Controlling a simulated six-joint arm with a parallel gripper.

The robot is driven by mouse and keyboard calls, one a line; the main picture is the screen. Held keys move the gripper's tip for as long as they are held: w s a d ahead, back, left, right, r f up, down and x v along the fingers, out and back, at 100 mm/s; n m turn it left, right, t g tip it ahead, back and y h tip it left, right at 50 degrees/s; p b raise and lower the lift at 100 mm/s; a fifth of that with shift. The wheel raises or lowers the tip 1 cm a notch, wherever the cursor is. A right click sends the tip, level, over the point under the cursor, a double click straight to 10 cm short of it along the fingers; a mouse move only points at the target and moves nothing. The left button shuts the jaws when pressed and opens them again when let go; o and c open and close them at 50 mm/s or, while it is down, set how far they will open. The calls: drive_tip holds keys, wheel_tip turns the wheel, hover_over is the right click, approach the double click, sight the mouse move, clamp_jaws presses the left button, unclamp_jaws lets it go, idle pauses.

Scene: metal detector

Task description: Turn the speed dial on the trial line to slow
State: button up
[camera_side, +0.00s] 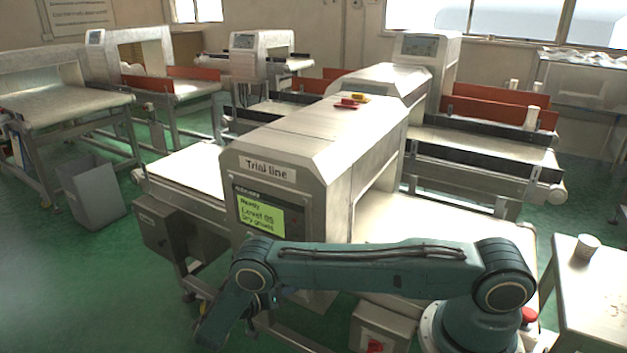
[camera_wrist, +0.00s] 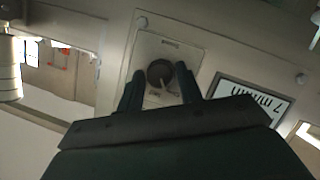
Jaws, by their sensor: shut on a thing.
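The machine with the "Trial line" sign (camera_side: 267,170) stands in the middle of the side view, its lit green screen (camera_side: 262,215) facing me. In the wrist view, a round dark dial (camera_wrist: 160,73) sits on a pale plate (camera_wrist: 172,50) with small lettering too small to read. The dial's light pointer mark faces the lower part of the picture. My gripper (camera_wrist: 160,82) has one finger on each side of the dial and is shut on it. In the side view my arm hides the dial, and I cannot make out the fingers.
A sign with upside-down lettering (camera_wrist: 252,100) is right of the dial plate. A box with a red knob (camera_side: 375,345) is below my arm. A side table (camera_side: 590,290) with a cup (camera_side: 587,246) stands at right. A grey bin (camera_side: 92,192) stands at left on open green floor.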

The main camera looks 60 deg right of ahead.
drive_tip(key=shift+a, duration=0.1)
drive_tip(key=o, duration=1)
drive_tip(key=shift+m+t, duration=0.4)
drive_tip(key=shift+m, duration=0.2)
